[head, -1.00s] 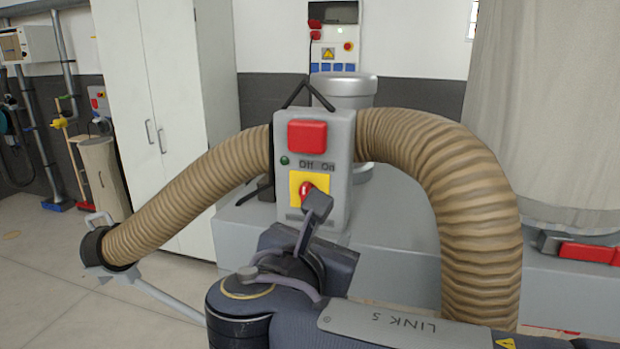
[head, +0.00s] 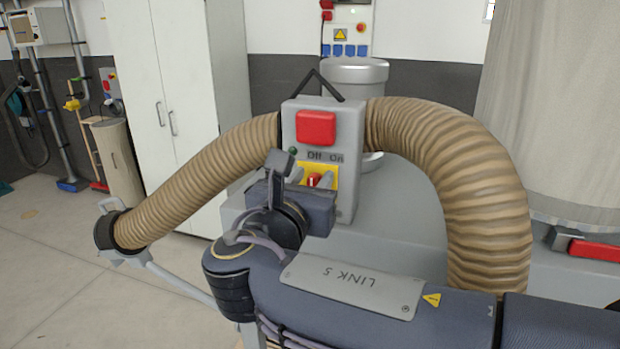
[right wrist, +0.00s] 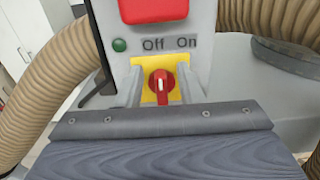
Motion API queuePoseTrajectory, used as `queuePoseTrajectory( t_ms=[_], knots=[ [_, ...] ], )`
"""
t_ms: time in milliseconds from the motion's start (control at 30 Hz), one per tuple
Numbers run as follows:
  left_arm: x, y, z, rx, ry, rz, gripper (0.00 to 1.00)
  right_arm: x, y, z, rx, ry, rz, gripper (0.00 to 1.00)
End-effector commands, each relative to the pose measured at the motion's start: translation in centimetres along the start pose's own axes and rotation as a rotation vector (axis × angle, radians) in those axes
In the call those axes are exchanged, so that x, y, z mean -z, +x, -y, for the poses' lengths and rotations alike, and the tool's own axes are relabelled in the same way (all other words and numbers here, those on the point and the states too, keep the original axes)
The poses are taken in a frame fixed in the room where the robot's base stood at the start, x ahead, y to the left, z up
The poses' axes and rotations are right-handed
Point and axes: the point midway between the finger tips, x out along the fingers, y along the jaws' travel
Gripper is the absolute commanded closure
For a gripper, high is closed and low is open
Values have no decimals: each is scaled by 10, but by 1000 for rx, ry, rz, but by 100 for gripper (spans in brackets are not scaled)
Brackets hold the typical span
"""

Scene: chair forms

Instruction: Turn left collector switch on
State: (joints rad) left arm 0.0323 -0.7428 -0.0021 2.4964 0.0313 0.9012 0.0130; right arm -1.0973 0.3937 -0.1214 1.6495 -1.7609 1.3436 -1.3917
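The left collector switch is a red knob (head: 314,181) on a yellow plate (right wrist: 151,69), on the front of a grey box (head: 347,190) below the words Off and On. In the right wrist view the knob (right wrist: 158,88) shows a pale mark that stands roughly upright. My right gripper (head: 310,176) is open in front of the plate. Its two grey fingers stand on either side of the knob, with a gap visible on both sides; depth contact is not clear. My left gripper is not in view.
A big red button (head: 316,128) and a small green lamp (right wrist: 120,45) sit above the knob. Ribbed brown hoses (head: 480,190) run out on both sides of the box. A white cabinet (head: 180,90) stands behind at left.

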Motion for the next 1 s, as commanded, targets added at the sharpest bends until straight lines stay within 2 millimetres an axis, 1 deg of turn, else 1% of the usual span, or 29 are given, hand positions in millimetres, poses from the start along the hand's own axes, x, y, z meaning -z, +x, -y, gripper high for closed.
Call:
queuePoseTrajectory(
  t_ms=[67, 333, 733, 867, 1000],
  knots=[
    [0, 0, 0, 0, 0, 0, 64, 0, 0, 0, 0, 0, 0, 66],
    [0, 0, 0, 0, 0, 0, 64, 1, 0, 0, 0, 0, -2, 100],
    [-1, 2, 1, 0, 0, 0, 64, 6, 0, 0, 1, 7, -9, 100],
    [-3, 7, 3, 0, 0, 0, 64, 8, 0, 0, 1, 43, -9, 100],
    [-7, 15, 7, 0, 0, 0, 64, 10, 0, 2, 0, 118, -9, 100]
  ],
)
